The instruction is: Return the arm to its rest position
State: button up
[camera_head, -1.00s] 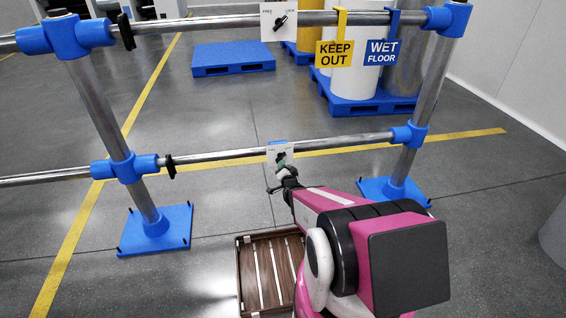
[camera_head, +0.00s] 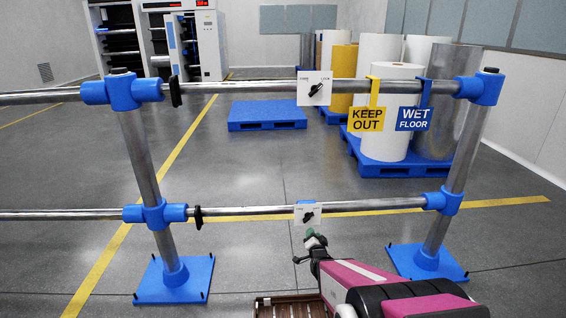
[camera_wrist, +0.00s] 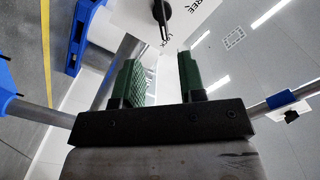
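My gripper (camera_head: 311,236) is just below and in front of the lower switch plate (camera_head: 299,215) in the head view, apart from it as far as I can see. In the wrist view my gripper's green fingers (camera_wrist: 160,78) stand apart with nothing between them, so it is open and empty. My arm (camera_head: 365,283) reaches forward from the bottom right of the head view. A white plate with a black knob (camera_wrist: 164,14) shows at the top of the wrist view, beyond the fingertips.
A metal rail frame with blue joints (camera_head: 155,213) stands ahead. Its upper rail carries another switch plate (camera_head: 314,88), a KEEP OUT sign (camera_head: 366,118) and a WET FLOOR sign (camera_head: 413,118). A slatted wooden crate (camera_head: 268,304) is below my arm. Blue pallets (camera_head: 267,116) stand behind the frame.

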jog(key=s+r+n+g, duration=0.8)
jog(key=s+n+g, duration=0.1)
jog(key=g, duration=0.8)
jog(key=shift+s+a+g, duration=0.15)
jog(key=shift+s+g, duration=0.15)
jog(key=shift+s, duration=0.35)
